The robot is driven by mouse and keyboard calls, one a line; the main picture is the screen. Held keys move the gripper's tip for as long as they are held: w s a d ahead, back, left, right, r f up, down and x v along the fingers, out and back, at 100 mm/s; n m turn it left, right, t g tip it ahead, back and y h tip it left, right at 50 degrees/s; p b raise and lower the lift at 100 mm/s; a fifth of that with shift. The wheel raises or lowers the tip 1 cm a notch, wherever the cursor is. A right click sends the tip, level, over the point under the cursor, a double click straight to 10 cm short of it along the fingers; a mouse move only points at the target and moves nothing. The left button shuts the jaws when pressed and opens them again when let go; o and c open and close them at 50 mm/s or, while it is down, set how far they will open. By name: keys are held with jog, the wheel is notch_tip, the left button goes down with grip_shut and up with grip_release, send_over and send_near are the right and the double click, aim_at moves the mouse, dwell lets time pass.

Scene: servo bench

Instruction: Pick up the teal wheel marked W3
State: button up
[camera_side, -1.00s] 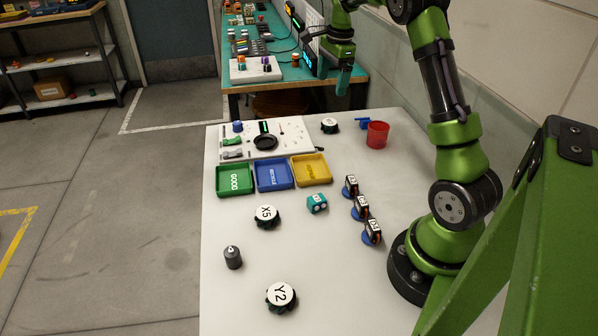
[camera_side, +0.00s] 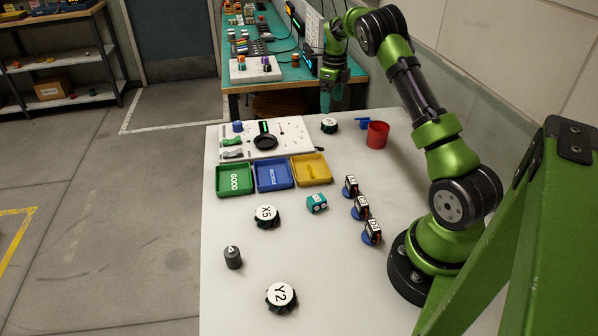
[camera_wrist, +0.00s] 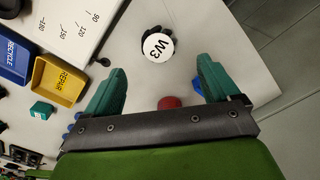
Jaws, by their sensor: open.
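My gripper (camera_wrist: 161,66) is open and empty, with teal fingers. In the wrist view the wheel is just beyond the fingertips, between their lines. In the side view my gripper (camera_side: 332,103) hangs above and behind the wheel, apart from it.
A red cup (camera_side: 377,135) and a blue item (camera_side: 363,123) stand right of the wheel. The white dial panel (camera_side: 295,128) lies left of it. Green (camera_side: 235,193), blue (camera_side: 274,188) and yellow (camera_side: 311,181) trays, a teal block (camera_side: 317,203) and wheels X5 (camera_side: 266,216) and Y2 (camera_side: 281,297) are nearer.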

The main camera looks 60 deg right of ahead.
aim_at(330, 122)
notch_tip(330, 122, down, 8)
jog(key=shift+a+r, duration=0.1)
jog(key=shift+r, duration=0.15)
jog(key=shift+c, duration=0.2)
jog(key=c, duration=1.1)
jog(key=shift+r, duration=0.1)
